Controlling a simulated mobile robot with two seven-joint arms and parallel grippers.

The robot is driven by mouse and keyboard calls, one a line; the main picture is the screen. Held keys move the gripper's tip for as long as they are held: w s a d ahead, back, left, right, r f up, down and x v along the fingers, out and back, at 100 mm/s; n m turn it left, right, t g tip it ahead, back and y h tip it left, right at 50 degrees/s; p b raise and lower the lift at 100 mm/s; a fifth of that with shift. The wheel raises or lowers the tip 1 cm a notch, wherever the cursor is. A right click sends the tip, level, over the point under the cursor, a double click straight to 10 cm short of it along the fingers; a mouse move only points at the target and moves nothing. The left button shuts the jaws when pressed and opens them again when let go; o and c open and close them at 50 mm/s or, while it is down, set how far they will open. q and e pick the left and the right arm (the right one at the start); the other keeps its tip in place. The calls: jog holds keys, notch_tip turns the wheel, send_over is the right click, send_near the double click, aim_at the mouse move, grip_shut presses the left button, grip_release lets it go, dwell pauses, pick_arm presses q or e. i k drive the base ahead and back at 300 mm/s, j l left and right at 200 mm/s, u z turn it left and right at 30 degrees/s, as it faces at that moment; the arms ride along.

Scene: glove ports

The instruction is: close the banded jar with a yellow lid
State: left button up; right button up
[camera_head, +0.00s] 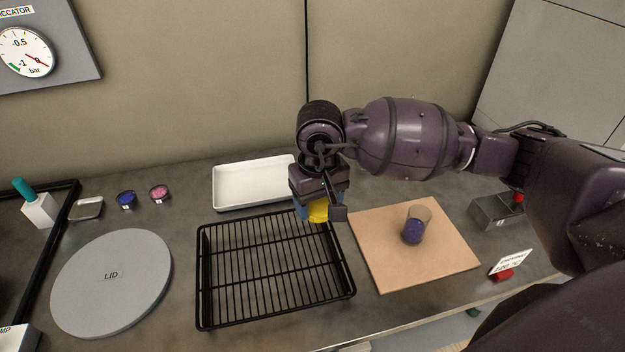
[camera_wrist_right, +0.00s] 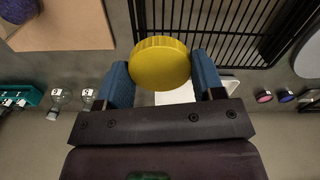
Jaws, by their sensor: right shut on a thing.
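My right gripper (camera_head: 319,206) is shut on a round yellow lid (camera_head: 318,212), above the back right part of the black wire rack. In the right wrist view the yellow lid (camera_wrist_right: 160,63) sits between the blue fingers. An open, clear jar (camera_head: 415,225) with dark blue-purple contents stands upright on the tan board (camera_head: 440,270), to the right of the gripper and apart from it. I cannot make out a band on it. Part of the purple contents (camera_wrist_right: 18,10) shows at the top left corner of the wrist view. My left gripper is not in view.
The black wire rack (camera_head: 203,285) lies at the centre, a white tray (camera_head: 228,203) behind it. A grey disc marked LID (camera_head: 110,290) lies at left. A metal box (camera_head: 490,212) and sign (camera_head: 510,264) are at right.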

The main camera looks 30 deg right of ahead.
aim_at(418, 217)
jog(key=k+l+u, duration=0.1)
jog(key=u, duration=0.25)
jog(key=k+l+u, duration=0.15)
jog(key=u, duration=0.2)
jog(key=k+l+u, duration=0.1)
jog(key=u, duration=0.2)
jog(key=k+l+z, duration=0.1)
jog(key=z, duration=0.35)
jog(key=k+l+z, duration=0.15)
jog(key=z, duration=0.3)
jog(key=k+l+z, duration=0.15)
jog(key=z, duration=0.35)
jog(key=l, duration=0.1)
